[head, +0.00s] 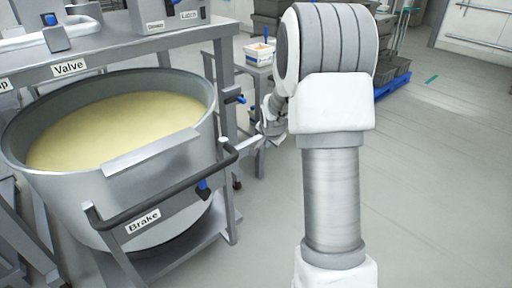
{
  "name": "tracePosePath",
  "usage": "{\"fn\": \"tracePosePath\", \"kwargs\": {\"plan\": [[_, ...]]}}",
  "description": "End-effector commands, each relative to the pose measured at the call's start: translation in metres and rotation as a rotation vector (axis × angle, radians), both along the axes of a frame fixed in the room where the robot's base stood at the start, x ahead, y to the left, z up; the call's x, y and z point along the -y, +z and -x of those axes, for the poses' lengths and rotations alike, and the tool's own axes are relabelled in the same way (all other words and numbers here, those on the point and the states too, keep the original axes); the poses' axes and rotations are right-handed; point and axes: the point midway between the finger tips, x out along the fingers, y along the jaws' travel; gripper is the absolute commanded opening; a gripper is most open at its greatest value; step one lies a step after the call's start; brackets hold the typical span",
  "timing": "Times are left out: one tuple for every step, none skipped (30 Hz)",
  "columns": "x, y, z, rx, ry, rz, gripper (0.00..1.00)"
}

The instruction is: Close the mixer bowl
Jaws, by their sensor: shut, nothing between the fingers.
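The mixer bowl (188,187) is a large grey metal vessel at the left of the head view, open at the top and filled with a pale yellow mass. A dark handle bar (160,190) runs across its front, above a "Brake" label. My gripper (259,142) is just right of the handle's right end, partly hidden by my own arm. Its fingers are small in view. It is shut and holds nothing. I cannot tell whether it touches the handle.
A grey metal frame (135,48) with a "Valve" label stands behind the bowl. A small table with a white tub (259,54) is behind my gripper. Dark crates on a blue pallet (392,84) stand at the back. The floor (440,190) on the right is clear.

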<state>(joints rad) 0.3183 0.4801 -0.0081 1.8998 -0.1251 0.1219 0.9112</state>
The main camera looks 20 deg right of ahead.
Motion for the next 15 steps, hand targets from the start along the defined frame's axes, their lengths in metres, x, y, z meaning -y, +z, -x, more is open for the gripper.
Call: {"fn": "tracePosePath", "kwargs": {"plan": [[0.004, -0.009, -0.002, 0.003, -0.01, -0.005, 0.0], [0.005, -0.012, -0.003, 0.005, -0.016, -0.008, 0.0], [0.006, -0.014, -0.004, 0.007, -0.02, -0.01, 0.0], [0.007, -0.016, -0.005, 0.008, -0.022, -0.01, 0.0], [0.007, -0.017, -0.006, 0.009, -0.024, -0.012, 0.0], [0.008, -0.019, -0.007, 0.01, -0.025, -0.012, 0.0], [0.008, -0.021, -0.008, 0.01, -0.026, -0.013, 0.0], [0.009, -0.024, -0.01, 0.01, -0.026, -0.013, 0.0], [0.009, -0.027, -0.012, 0.01, -0.026, -0.013, 0.0], [0.01, -0.031, -0.014, 0.01, -0.026, -0.013, 0.0], [0.011, -0.035, -0.017, 0.01, -0.026, -0.013, 0.0], [0.012, -0.041, -0.021, 0.008, -0.025, -0.013, 0.0], [0.014, -0.046, -0.024, 0.009, -0.024, -0.012, 0.0], [0.015, -0.051, -0.027, 0.008, -0.024, -0.013, 0.0], [0.017, -0.057, -0.032, 0.008, -0.025, -0.012, 0.0]]}}
